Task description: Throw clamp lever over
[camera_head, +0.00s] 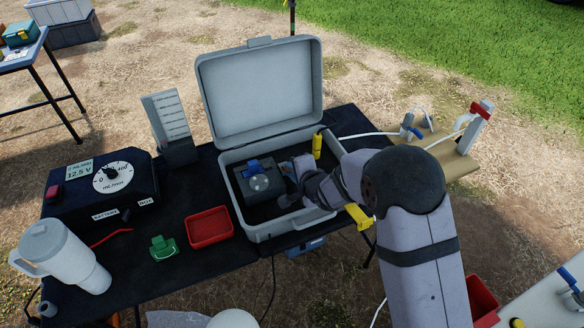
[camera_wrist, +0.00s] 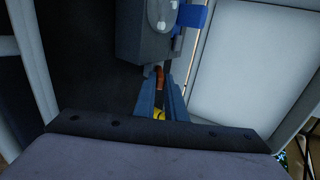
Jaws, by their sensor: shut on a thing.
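The dark grey pump (camera_head: 257,187) sits inside the open grey case (camera_head: 225,157), with a round pale disc on its face. A blue part, likely the clamp lever (camera_head: 251,167), is on top of it. The wrist view shows the blue part (camera_wrist: 192,16) at the upper right of the pump (camera_wrist: 140,30), apart from my fingers. My gripper (camera_wrist: 160,92) is inside the case, right of the pump in the head view. Its fingers are closed on a thin orange-brown piece (camera_wrist: 159,78); I cannot tell what it belongs to. My wrist hides part of the case.
A yellow cylinder (camera_head: 317,145) stands near the case's right rear. A red tray (camera_head: 209,227) and green clip (camera_head: 163,247) lie left of the case. The dial box (camera_head: 95,190) and white mug (camera_head: 62,256) are farther left. The raised lid (camera_head: 260,88) bounds the back.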

